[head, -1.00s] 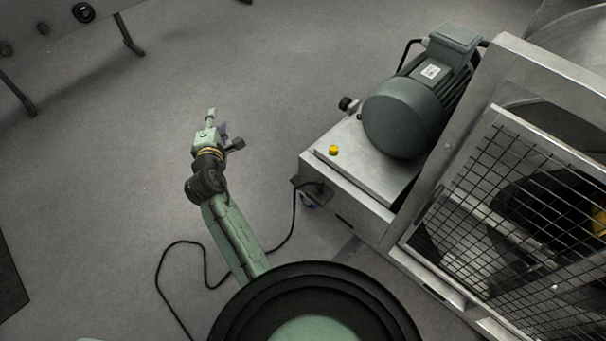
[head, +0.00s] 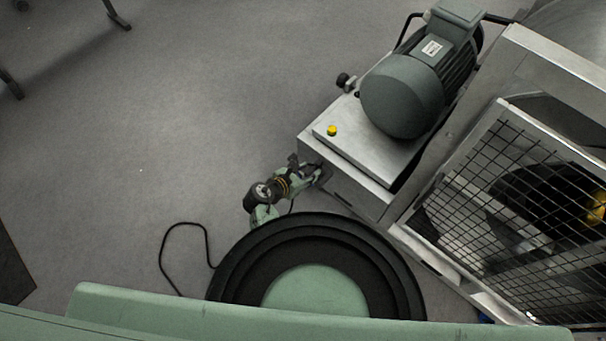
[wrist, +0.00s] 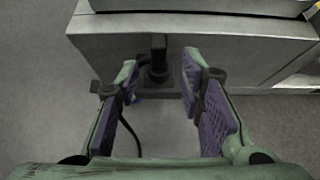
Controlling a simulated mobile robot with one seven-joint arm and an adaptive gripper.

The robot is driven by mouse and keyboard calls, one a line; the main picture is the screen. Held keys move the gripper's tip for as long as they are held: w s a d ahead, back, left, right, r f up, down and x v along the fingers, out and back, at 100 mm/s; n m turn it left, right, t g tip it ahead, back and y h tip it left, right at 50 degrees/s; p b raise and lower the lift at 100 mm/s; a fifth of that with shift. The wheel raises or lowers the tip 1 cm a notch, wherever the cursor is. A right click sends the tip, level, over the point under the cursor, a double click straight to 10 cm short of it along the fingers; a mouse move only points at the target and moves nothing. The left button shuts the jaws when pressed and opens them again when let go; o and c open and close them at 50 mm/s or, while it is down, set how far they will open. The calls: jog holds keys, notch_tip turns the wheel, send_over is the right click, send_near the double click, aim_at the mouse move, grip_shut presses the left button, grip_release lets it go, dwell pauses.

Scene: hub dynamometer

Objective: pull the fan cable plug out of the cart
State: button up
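The cart (head: 356,193) is a metal cabinet with a motor on top. In the wrist view its grey front face (wrist: 225,60) is ahead of my gripper. A black plug (wrist: 158,60) stands at a dark socket fitting (wrist: 172,87) low on that face. My gripper (wrist: 160,76) is open, with its purple-padded fingers on either side of the plug; a gap shows on both sides. In the head view my gripper (head: 312,172) is at the cart's left end and hides the plug. The black fan cable (head: 187,224) lies looped on the floor.
A grey motor (head: 405,95) and a yellow button (head: 332,131) sit on the cart. A mesh guard (head: 500,215) stands to the right.

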aim_at(317, 165)
jog(key=shift+b+x, duration=0.95)
jog(key=shift+x, duration=2.2)
jog(key=shift+c, duration=0.2)
grip_shut()
jog(key=shift+r+p, duration=0.65)
jog(key=shift+p, duration=0.25)
jog(key=shift+r+p, duration=2.15)
jog(key=shift+p, duration=0.3)
